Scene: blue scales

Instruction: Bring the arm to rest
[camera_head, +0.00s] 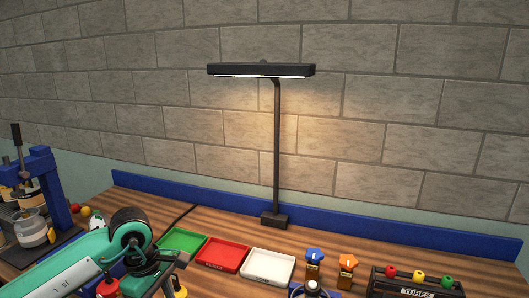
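My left arm (75,268) is teal with dark joints and reaches in from the bottom left. Its gripper (168,277) is dark and partly seen near the bottom edge, in front of the green tray. I cannot make out whether its fingers are apart or closed. My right arm and gripper are not in view.
A green tray (183,242), a red tray (222,254) and a white tray (267,265) stand in a row. A lit lamp (277,150) rises behind them. Blue-capped (314,264) and orange-capped (347,268) bottles and a tube rack (416,285) stand at right. A blue press (40,185) stands at left.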

